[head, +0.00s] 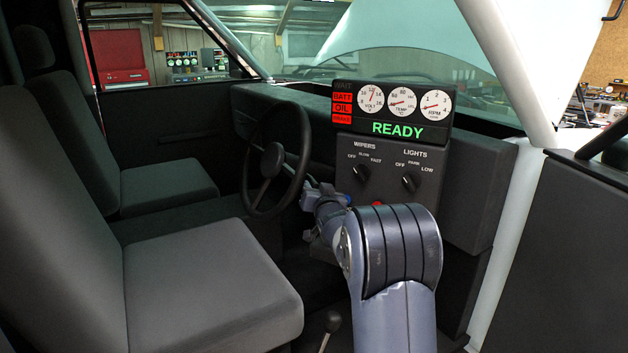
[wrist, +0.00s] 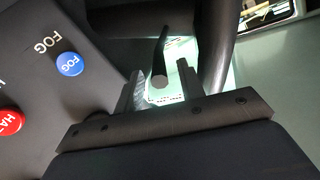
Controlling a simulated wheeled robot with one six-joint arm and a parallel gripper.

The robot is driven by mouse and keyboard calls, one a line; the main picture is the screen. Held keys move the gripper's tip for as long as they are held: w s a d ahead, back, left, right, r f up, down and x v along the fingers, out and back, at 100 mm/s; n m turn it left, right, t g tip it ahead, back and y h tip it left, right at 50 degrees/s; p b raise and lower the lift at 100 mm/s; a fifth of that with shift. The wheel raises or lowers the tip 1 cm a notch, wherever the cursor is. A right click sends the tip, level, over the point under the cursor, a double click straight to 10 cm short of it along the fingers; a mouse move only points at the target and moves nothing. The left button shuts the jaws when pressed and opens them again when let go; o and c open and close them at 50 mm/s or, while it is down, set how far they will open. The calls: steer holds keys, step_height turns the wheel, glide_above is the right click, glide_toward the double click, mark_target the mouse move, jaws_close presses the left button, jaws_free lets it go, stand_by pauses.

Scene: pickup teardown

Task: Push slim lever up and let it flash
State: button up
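A slim dark lever (wrist: 159,62) with a rounded end shows in the wrist view, its end seen between the two fingers of my gripper (wrist: 160,70). The fingers stand apart, with a visible gap on each side of the lever. I cannot tell whether either finger touches it. In the head view my gripper (head: 309,199) is beside the steering wheel (head: 270,160), at its right.
The dash panel (head: 385,148) carries gauges, a green READY sign, and wiper and light knobs. In the wrist view a blue FOG button (wrist: 69,64) and a red button (wrist: 9,122) lie left. The wheel rim (wrist: 214,45) is close on the right.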

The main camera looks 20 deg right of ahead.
mark_target(314, 180)
steer(key=shift+w+d+p, duration=0.2)
steer(key=shift+w+p, duration=0.05)
steer(key=shift+w, duration=0.75)
steer(key=shift+w+d+p, duration=0.15)
steer(key=shift+w+p, duration=0.05)
steer(key=shift+w, duration=0.8)
steer(key=shift+c, duration=0.5)
jaws_close()
